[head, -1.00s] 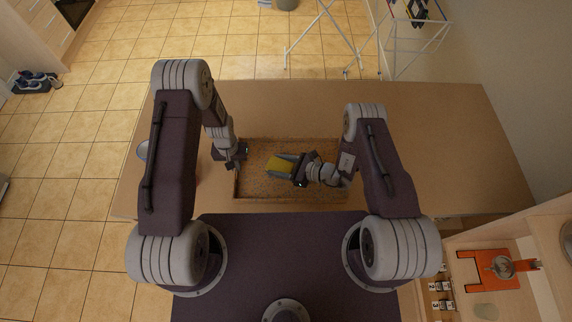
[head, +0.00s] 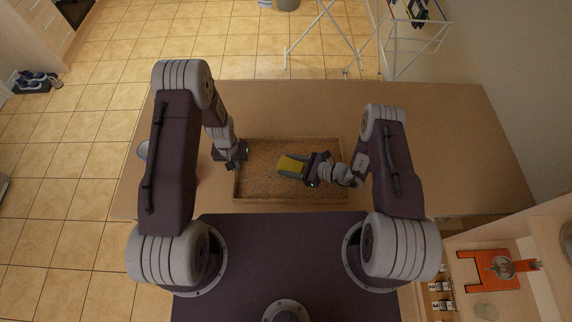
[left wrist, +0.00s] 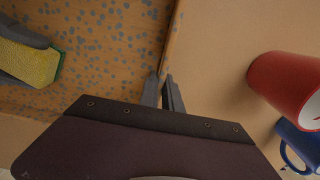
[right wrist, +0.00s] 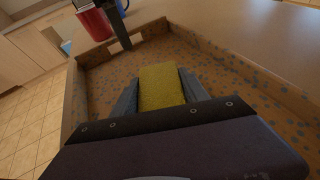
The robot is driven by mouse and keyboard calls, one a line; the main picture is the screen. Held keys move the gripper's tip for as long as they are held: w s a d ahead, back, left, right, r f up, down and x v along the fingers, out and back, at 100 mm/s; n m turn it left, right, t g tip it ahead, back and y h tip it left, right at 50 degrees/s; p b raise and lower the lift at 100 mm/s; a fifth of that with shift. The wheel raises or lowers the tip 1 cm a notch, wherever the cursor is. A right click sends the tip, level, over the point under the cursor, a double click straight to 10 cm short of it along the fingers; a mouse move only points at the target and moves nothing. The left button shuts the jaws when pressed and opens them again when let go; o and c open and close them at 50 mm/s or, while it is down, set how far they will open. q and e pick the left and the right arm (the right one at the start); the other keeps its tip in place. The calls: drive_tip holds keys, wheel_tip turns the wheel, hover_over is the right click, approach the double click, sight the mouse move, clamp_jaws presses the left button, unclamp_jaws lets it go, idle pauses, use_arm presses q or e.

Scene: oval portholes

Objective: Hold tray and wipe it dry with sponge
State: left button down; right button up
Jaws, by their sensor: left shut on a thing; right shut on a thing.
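The brown tray (head: 262,190) lies on the table, its floor covered in grey-blue spots that look like droplets. My left gripper (head: 235,164) is shut on the tray's left wall, which also shows between its fingers in the left wrist view (left wrist: 172,50). My right gripper (head: 304,168) is shut on a yellow sponge (head: 290,164) over the middle of the tray. The sponge fills the space between the fingers in the right wrist view (right wrist: 160,87). It is low in the tray; I cannot tell whether it touches the floor.
A red cup (left wrist: 288,82) and a blue mug (left wrist: 300,142) stand on the table just outside the tray's left wall. The table (head: 420,130) is clear to the right and behind. A drying rack (head: 410,45) stands beyond it.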

sight(301, 164)
drive_tip(key=shift+d, duration=2.25)
drive_tip(key=shift+a+r, duration=0.15)
drive_tip(key=shift+a, duration=4.5)
drive_tip(key=shift+d+f, duration=0.15)
drive_tip(key=shift+d, duration=1)
drive_tip(key=shift+d+f, duration=0.1)
drive_tip(key=shift+d, duration=1.05)
drive_tip(key=shift+d+r, duration=0.15)
drive_tip(key=shift+d, duration=2.15)
drive_tip(key=shift+a+r, duration=0.1)
drive_tip(key=a+r, duration=0.4)
drive_tip(key=r, duration=0.7)
drive_tip(key=shift+a, duration=0.2)
